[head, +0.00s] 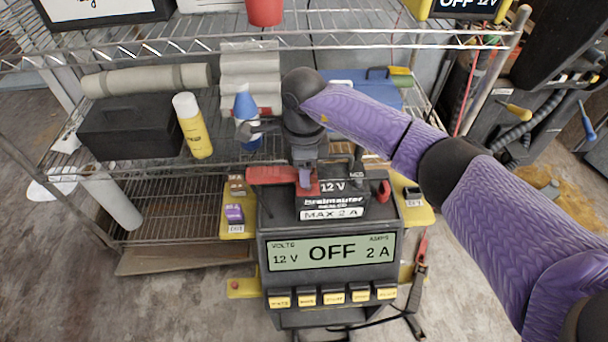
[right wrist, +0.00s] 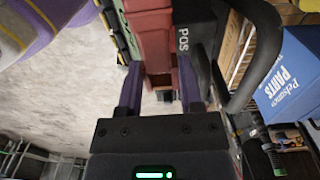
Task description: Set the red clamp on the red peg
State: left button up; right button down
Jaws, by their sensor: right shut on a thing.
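The red clamp (head: 268,175) lies between the fingers of my right gripper (head: 305,178), over the left part of the top of the black 12 V battery (head: 330,210). In the right wrist view, the purple fingers of my right gripper (right wrist: 160,85) are shut on the red clamp (right wrist: 150,35), beside the battery's POS label (right wrist: 183,38). Whether its jaws touch the terminal is hidden. A red knob-like piece, seemingly the red peg (head: 384,190), shows at the right of the battery. My left gripper is not in view.
The charger (head: 332,253) reads OFF, with several yellow-labelled buttons below. Behind it, a wire shelf holds a black box (head: 125,128), a yellow spray can (head: 193,128) and a blue bottle (head: 246,108). A blue parts box (right wrist: 292,75) shows in the right wrist view.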

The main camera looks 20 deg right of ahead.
notch_tip(320, 180, up, 10)
jog(key=p, duration=0.4)
jog(key=shift+r, duration=0.25)
